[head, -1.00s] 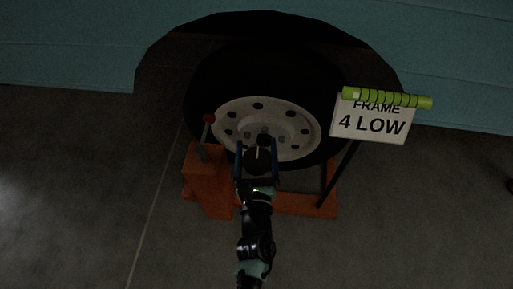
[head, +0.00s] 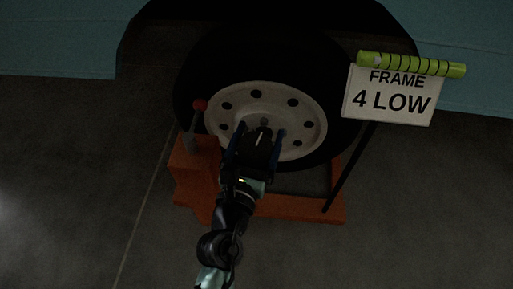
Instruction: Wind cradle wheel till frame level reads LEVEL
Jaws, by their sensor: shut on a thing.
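The sign (head: 392,102) on a dark post reads "FRAME 4 LOW". A yellow-green level tube (head: 411,65) with dark bands lies along its top. The orange cradle (head: 200,180) stands on the floor in front of and under a black tyre with a pale, holed rim (head: 228,102). My gripper (head: 258,133) is in front of the lower rim, above the cradle. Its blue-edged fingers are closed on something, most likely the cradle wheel. My gripper hides that part, so its shape and the exact hold cannot be seen.
A lever with a red knob (head: 200,105) rises from the cradle's left block, close to my gripper. The sign post (head: 350,168) slants up on the right. The teal camper body (head: 60,38) is behind. The grey floor (head: 75,190) is clear on the left.

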